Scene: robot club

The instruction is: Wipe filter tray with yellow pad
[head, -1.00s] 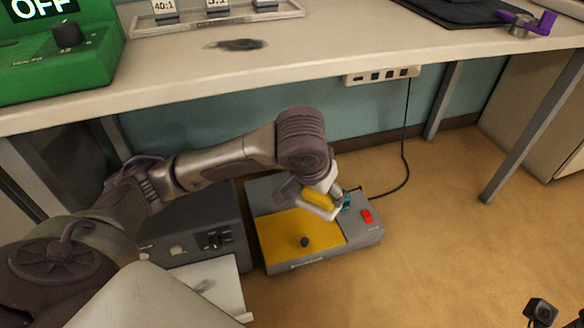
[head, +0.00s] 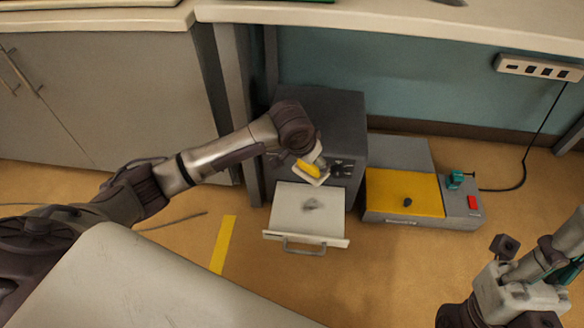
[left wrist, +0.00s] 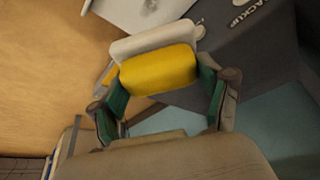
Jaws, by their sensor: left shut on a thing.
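My left gripper (head: 318,168) is shut on the yellow pad (head: 309,169), which has a whitish backing. The pad also shows between the green-lined fingers in the left wrist view (left wrist: 160,70). The filter tray (head: 290,217) is a pale drawer pulled out from a dark grey box, with a dark smudge (head: 312,205) on its surface. The pad is in front of the box face, above the tray's back end; I see no clear contact. The tray also shows at the top of the left wrist view (left wrist: 128,14). My right gripper (head: 562,258) is partly in view at lower right; its fingers are unclear.
The dark grey box (head: 335,115) stands under the bench (head: 400,22). A grey device with a yellow plate (head: 390,190), black knob and red switch (head: 475,202) stands right of it. A power strip (head: 540,68) hangs under the bench. Yellow tape (head: 223,245) marks the floor.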

